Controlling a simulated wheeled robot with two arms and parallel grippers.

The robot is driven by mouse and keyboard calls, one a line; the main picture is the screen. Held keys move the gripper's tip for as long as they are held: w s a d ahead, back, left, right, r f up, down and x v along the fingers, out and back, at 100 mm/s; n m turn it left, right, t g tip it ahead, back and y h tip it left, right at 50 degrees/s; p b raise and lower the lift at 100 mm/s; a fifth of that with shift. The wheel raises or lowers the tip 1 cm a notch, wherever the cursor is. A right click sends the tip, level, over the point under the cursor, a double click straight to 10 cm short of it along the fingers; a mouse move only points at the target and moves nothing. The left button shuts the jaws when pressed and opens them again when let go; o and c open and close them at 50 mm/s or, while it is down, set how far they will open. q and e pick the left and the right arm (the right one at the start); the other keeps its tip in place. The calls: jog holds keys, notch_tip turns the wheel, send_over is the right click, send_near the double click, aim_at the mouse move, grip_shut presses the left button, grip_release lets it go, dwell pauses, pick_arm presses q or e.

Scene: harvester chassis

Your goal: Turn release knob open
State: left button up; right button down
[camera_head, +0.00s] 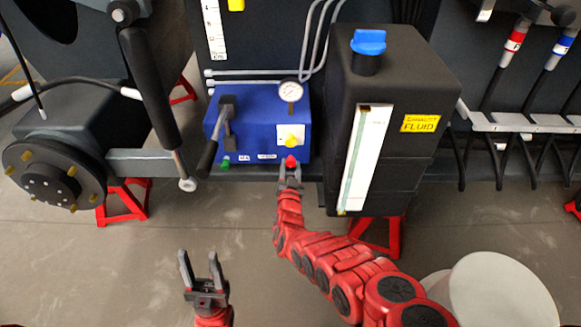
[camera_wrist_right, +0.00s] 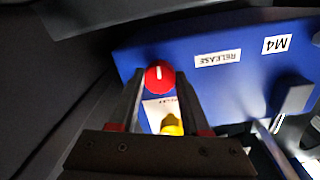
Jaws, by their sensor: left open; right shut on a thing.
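The red release knob (camera_head: 290,161) sits on the lower right front of the blue box (camera_head: 258,105). In the right wrist view the red knob (camera_wrist_right: 158,77) lies between the fingertips, with a small white mark on its face, near a label reading RELEASE (camera_wrist_right: 217,59). My right gripper (camera_head: 290,168) reaches up to the box and is shut on the red knob; it also shows in the right wrist view (camera_wrist_right: 159,84). My left gripper (camera_head: 199,257) is open and empty, low over the floor, apart from the box.
A yellow knob (camera_head: 291,140) is just above the red one. The box also has a gauge (camera_head: 290,92), a black lever (camera_head: 212,145) and a green knob (camera_head: 225,163). A black fluid tank (camera_head: 405,90) stands close on the right. Floor room is free at lower left.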

jog(key=shift+n, duration=0.6)
jog(key=shift+c, duration=1.8)
grip_release()
jog(key=shift+s, duration=0.3)
jog(key=s+p, duration=0.8)
jog(key=s, duration=0.9)
jog(key=shift+a, duration=0.25)
